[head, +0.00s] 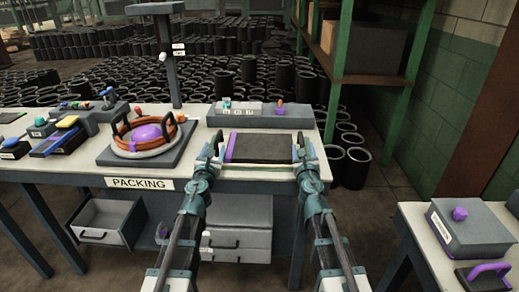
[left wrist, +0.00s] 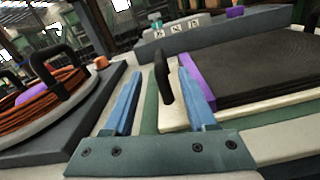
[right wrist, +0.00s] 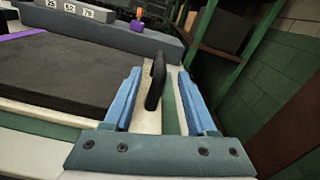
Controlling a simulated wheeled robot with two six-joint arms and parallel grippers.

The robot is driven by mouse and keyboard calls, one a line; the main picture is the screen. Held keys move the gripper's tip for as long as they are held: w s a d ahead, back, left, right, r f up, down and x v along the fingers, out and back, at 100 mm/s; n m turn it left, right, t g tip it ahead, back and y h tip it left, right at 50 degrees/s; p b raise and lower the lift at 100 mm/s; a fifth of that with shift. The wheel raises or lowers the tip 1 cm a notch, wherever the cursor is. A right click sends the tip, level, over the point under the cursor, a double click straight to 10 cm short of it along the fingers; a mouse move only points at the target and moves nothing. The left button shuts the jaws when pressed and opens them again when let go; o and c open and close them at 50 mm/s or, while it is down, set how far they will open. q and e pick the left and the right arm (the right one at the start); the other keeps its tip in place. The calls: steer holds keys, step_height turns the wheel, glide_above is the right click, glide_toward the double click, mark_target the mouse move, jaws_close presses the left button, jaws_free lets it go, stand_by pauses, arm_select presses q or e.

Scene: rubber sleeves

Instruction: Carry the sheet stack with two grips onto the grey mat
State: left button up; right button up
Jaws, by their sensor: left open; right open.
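The sheet stack (head: 258,147) is a block of dark sheets with a purple strip along its left side. It lies on a pale board (head: 258,168) with an upright black handle at each end. My left gripper (head: 213,152) is open, and the left handle (left wrist: 163,76) stands between its blue fingers in the left wrist view. My right gripper (head: 304,153) is open, and the right handle (right wrist: 156,82) stands between its fingers in the right wrist view. Neither gripper is closed on a handle. I cannot surely pick out the grey mat.
A grey fixture (head: 112,154) with an orange coil stands left of the board. A grey block (head: 240,122) with number tags runs behind the stack. A post (head: 171,70) rises behind the fixture. A second table (head: 425,235) holds a grey box (head: 468,226) at right.

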mark_target(217, 136)
arm_select(q)
steer(key=w, duration=0.7)
steer(key=shift+w+d, duration=0.2)
steer(key=shift+w, duration=0.05)
arm_select(e)
steer(key=w, duration=0.7)
steer(key=shift+w+d, duration=0.2)
steer(key=shift+w, duration=0.05)
arm_select(q)
jaws_close()
arm_select(e)
jaws_close()
arm_select(q)
steer(key=shift+a, duration=0.15)
arm_select(e)
steer(key=shift+d, duration=0.15)
